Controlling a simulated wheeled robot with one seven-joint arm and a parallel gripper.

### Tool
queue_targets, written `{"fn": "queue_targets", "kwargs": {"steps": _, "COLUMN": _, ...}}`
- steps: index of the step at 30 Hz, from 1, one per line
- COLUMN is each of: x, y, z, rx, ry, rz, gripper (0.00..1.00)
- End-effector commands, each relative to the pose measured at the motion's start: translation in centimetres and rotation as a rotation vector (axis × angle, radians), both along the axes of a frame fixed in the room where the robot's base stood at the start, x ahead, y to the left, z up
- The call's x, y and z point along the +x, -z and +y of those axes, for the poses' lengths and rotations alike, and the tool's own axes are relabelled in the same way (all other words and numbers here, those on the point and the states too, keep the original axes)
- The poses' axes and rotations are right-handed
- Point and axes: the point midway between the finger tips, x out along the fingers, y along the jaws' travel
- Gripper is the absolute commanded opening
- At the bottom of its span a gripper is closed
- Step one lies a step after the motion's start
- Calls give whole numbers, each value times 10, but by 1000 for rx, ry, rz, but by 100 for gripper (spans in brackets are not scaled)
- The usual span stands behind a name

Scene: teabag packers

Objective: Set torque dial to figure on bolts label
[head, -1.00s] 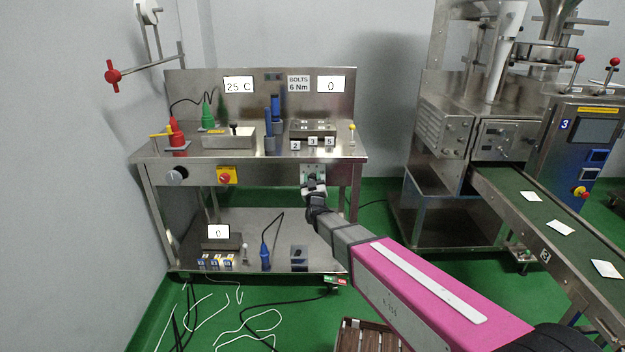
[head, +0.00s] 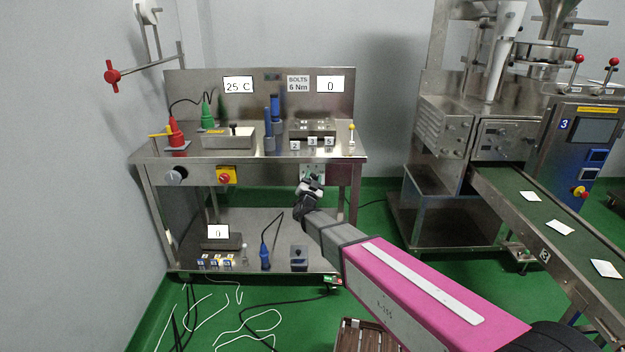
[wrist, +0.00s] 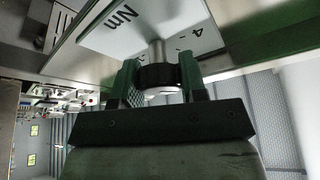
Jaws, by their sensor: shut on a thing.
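The torque dial is a dark round knob (wrist: 158,76) on a short metal shaft, in front of a white scale plate (wrist: 120,28) marked "Nm" and "4" in the wrist view. My gripper (wrist: 158,84) is shut on the knob, one green-padded finger on each side. In the head view my gripper (head: 309,186) is at the pale plate (head: 313,171) on the bench front, and it hides the knob. The dial's pointer and setting cannot be made out. The bolts label (head: 298,84) on the back panel reads "BOLTS 6 Nm".
A display (head: 331,84) beside the label reads 0. A grey knob (head: 177,175) and a red-and-yellow switch (head: 227,175) are on the bench front to the left. The lower shelf (head: 280,230) is below my gripper. A conveyor (head: 540,215) stands to the right.

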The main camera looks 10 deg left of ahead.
Motion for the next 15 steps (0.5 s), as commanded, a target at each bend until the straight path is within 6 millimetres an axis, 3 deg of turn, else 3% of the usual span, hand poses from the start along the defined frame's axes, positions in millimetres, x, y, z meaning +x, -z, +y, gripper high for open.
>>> {"fn": "queue_targets", "kwargs": {"steps": 15, "x": -1, "y": 1, "z": -1, "rx": 138, "ry": 0, "rz": 35, "gripper": 15}}
